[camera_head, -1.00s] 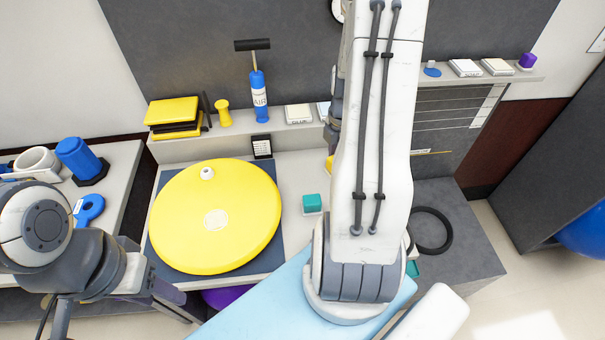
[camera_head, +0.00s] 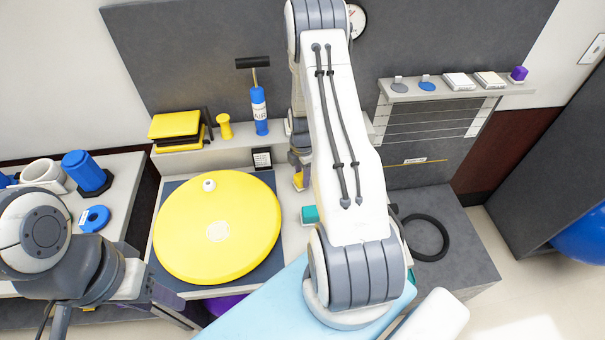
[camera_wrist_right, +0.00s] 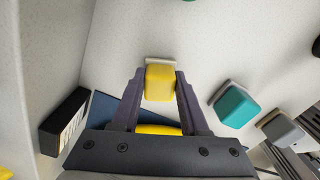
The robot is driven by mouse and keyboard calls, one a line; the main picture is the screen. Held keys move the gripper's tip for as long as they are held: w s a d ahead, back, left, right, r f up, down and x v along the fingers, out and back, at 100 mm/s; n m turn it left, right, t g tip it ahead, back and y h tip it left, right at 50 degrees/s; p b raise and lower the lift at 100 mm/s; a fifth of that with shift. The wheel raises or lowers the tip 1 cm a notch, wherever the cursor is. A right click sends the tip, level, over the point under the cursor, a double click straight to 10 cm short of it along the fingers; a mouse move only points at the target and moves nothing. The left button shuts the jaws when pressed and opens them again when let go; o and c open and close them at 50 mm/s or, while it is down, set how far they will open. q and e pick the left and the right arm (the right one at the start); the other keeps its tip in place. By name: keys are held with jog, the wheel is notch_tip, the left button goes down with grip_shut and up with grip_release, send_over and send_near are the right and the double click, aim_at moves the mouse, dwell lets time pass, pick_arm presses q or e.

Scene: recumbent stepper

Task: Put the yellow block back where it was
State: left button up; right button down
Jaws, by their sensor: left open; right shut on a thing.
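The yellow block (camera_wrist_right: 160,85) sits between the two fingers of my right gripper (camera_wrist_right: 160,80), which is shut on it. A white edge shows at the block's far end; I cannot tell whether it touches the surface. My left gripper (camera_head: 175,305) is open and empty at the lower left.
The back ledge holds a blue pump (camera_head: 259,110) and yellow pads (camera_head: 175,124). A grey block (camera_wrist_right: 282,130) lies beyond the teal one.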

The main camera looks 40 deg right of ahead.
jog(key=shift+f, duration=0.2)
jog(key=shift+c, duration=2.1)
grip_release()
jog(key=shift+r, duration=0.1)
